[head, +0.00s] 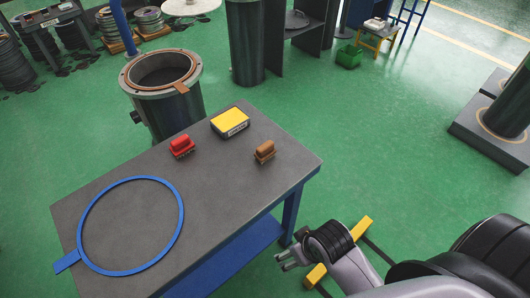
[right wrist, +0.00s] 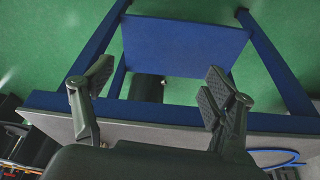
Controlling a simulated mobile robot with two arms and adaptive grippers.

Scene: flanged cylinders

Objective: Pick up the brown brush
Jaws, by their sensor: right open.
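The brown brush (head: 264,151) sits on the grey-topped table (head: 150,205), near its right edge in the head view. My right gripper (head: 283,261) is open and empty, beside the table's right side and apart from the brush. In the right wrist view its two fingers (right wrist: 152,88) are spread wide, with the table's blue frame beyond them. My left gripper is not in view.
A red brush (head: 181,146) and a yellow-topped box (head: 230,122) stand left of the brown brush. A blue ring (head: 180,228) lies at the table's near left. A flanged cylinder (head: 128,87) stands behind the table.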

